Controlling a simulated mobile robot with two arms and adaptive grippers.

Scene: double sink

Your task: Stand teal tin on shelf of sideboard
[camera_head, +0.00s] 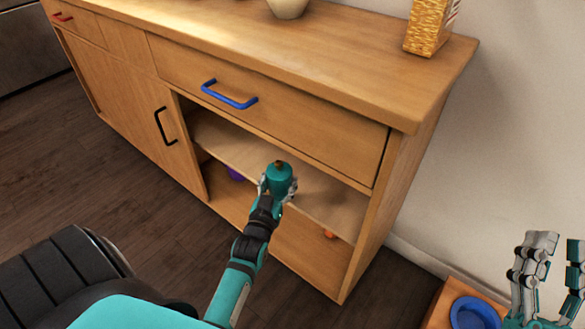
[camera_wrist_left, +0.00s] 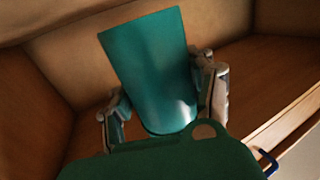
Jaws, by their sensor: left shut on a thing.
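The teal tin (camera_head: 279,180) is a small cylinder with a brown top in the head view. In the left wrist view the tin (camera_wrist_left: 152,68) fills the middle, with a finger on each side. Whether its base touches the shelf cannot be told. The sideboard (camera_head: 300,62) is wooden. My right gripper (camera_head: 552,275) is open and empty at the lower right, away from the sideboard.
A blue drawer handle (camera_head: 229,94) sticks out above the compartment. A purple thing (camera_head: 235,174) and an orange thing (camera_head: 329,234) show below the shelf. A blue dish (camera_head: 474,313) lies at the lower right. A pale vase (camera_head: 287,7) and a golden box (camera_head: 429,27) stand on top.

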